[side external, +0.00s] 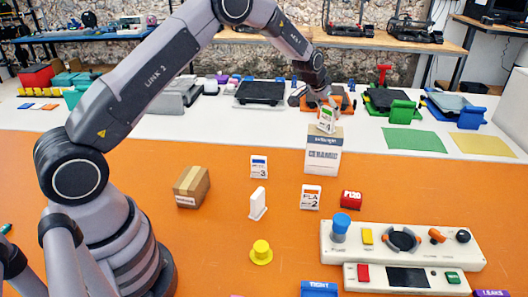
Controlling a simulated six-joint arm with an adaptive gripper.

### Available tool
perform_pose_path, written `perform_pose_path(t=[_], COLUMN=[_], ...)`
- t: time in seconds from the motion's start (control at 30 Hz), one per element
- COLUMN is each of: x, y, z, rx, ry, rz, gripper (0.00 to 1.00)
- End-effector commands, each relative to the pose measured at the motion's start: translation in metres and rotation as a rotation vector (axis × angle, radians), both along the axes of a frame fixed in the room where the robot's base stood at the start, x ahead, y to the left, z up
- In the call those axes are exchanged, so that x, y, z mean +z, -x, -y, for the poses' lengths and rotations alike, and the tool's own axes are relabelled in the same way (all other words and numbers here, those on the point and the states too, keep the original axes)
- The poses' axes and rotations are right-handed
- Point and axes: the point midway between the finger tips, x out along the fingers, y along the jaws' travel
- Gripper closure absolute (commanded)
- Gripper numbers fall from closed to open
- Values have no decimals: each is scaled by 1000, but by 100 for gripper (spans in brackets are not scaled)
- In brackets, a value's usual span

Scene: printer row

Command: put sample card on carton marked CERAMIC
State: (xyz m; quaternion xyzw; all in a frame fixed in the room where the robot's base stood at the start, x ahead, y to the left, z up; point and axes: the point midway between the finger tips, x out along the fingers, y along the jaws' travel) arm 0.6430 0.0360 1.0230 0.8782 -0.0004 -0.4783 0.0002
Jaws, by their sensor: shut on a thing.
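The sample card (326,120), white with a green band, is upright and slightly tilted in my gripper (326,104). My gripper is shut on its upper part. The carton marked CERAMIC (322,160), white with a brown top and a dark printed band, stands upright on the orange surface near its back edge. The card's lower edge is at the carton's top in the picture; I cannot tell whether they touch. My fingertips are small here and partly hide the card's top.
A blue-banded card (259,167), a white upright piece (257,204), a PLA card (311,197), a red P120 block (351,200) and a brown box (191,187) stand in front. A control panel (460,262) lies front right. Orange surface right of the carton is clear.

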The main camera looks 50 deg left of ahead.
Motion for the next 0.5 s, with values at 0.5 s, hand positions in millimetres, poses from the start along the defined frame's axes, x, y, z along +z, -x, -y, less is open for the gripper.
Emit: perform_pose_path(t=[0.5], x=[-1], y=[0], z=[0], rx=[0], ry=[0], rz=[0], gripper=[21])
